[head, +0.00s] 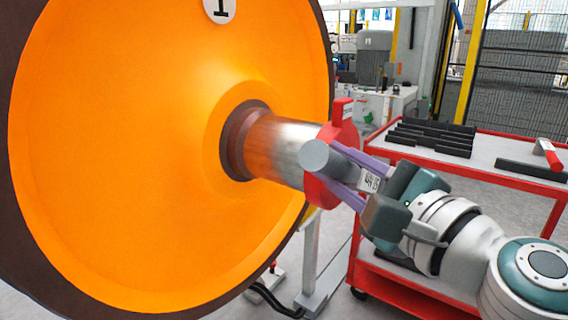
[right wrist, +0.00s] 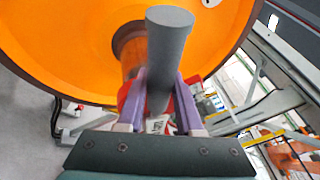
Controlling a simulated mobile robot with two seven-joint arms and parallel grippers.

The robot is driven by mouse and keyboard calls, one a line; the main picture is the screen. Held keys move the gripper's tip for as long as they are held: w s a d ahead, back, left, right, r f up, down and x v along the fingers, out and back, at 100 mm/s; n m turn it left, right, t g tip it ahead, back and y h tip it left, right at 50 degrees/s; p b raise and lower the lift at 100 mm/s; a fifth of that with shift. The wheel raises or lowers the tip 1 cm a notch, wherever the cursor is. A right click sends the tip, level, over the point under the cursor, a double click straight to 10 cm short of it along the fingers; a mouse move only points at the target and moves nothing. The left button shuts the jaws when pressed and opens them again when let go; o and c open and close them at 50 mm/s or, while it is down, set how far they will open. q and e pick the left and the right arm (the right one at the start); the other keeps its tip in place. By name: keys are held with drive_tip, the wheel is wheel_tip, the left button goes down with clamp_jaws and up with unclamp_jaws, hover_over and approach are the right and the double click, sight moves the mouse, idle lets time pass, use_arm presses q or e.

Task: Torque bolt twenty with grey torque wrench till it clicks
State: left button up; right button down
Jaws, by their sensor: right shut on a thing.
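My right gripper (head: 336,170) has purple fingers and is shut on a grey cylindrical tool (head: 314,156), which looks like the grey torque wrench. The tool also shows in the right wrist view (right wrist: 168,50), standing out between the fingers (right wrist: 160,80) with its round end towards the camera. The gripper is at the red disc (head: 345,135) on the end of the bare metal axle (head: 290,150). A small white label shows between the fingers. The tool's working end and any bolts are hidden, so I cannot tell if it touches bolt twenty. My left gripper is out of view.
A large orange wheel (head: 130,170) with a dark rim and a "1" plate fills the left. A red trolley (head: 485,150) at the right carries several dark bars (head: 435,138) and a red-and-white item (head: 548,154). A grey stand (head: 313,280) is on the floor below the axle.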

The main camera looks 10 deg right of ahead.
drive_tip(key=r+p, duration=0.1)
drive_tip(key=r+m+p, duration=0.1)
drive_tip(key=p, duration=0.1)
drive_tip(key=w+d+r+p, duration=0.1)
drive_tip(key=p, duration=0.1)
drive_tip(key=shift+d+r+g+h, duration=0.1)
drive_tip(key=shift+g+h, duration=0.2)
drive_tip(key=shift+g, duration=0.1)
drive_tip(key=shift+w+d+r+m+p, duration=0.15)
drive_tip(key=shift+m+p, duration=0.15)
drive_tip(key=shift+p, duration=0.15)
drive_tip(key=shift+f, duration=0.2)
drive_tip(key=r+p, duration=0.1)
drive_tip(key=w+d+m+p, duration=0.1)
drive_tip(key=p, duration=0.1)
drive_tip(key=r+p, duration=0.1)
drive_tip(key=p, duration=0.1)
drive_tip(key=shift+w+d+r+m+g, duration=0.25)
drive_tip(key=shift+d+r+m+g, duration=0.05)
drive_tip(key=shift+d+r+g, duration=0.1)
drive_tip(key=shift+w+d+p, duration=0.1)
drive_tip(key=shift+p, duration=0.2)
drive_tip(key=shift+f, duration=0.15)
